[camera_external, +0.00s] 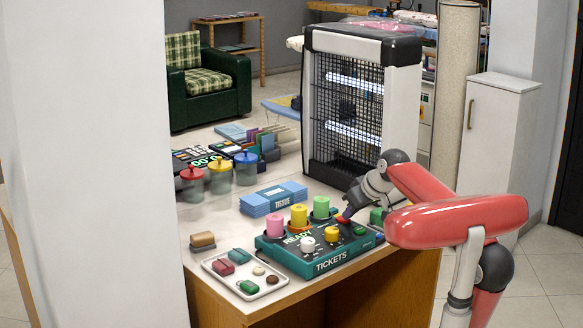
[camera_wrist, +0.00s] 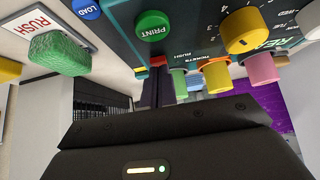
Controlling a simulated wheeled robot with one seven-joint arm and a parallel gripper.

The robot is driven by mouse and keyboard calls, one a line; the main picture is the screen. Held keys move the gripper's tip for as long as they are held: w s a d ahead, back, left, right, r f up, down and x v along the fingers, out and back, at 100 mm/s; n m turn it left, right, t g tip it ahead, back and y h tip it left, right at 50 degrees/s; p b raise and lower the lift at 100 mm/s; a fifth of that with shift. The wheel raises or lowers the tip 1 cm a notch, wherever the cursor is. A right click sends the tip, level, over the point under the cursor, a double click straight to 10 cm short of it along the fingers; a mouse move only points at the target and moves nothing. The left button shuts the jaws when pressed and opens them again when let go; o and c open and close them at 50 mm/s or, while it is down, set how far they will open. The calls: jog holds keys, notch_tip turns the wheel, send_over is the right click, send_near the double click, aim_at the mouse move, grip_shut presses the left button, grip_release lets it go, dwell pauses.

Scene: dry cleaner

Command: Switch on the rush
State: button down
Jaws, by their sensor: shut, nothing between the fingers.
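The teal ticket console (camera_external: 290,262) sits at the counter's front corner, with knobs, buttons and a TICKETS label. My gripper (camera_external: 343,219) is shut and empty, its tip low over the console's back right edge. In the wrist view my dark fingers (camera_wrist: 157,88) point at the panel, by small lettering that seems to read RUSH. A small red part (camera_wrist: 157,61) shows at their tip; I cannot tell whether they touch it. A white plate marked RUSH in red (camera_wrist: 28,22) has a rough green block (camera_wrist: 62,53) beside it. The block also shows right of my gripper (camera_external: 377,215).
Yellow, pink and green cylinders stand along the console's back. A green PRINT button (camera_wrist: 153,25) and blue LOAD button (camera_wrist: 86,8) are close to my fingers.

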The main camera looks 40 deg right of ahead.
jog(key=shift+s+f+b, duration=0.1)
jog(key=shift+f+b, duration=0.45)
jog(key=shift+b, duration=0.55)
jog(key=shift+r+t, duration=0.15)
jog(key=shift+t, duration=0.25)
jog(key=shift+r, duration=0.1)
jog(key=shift+r+p, duration=0.7)
jog(key=shift+r, duration=0.1)
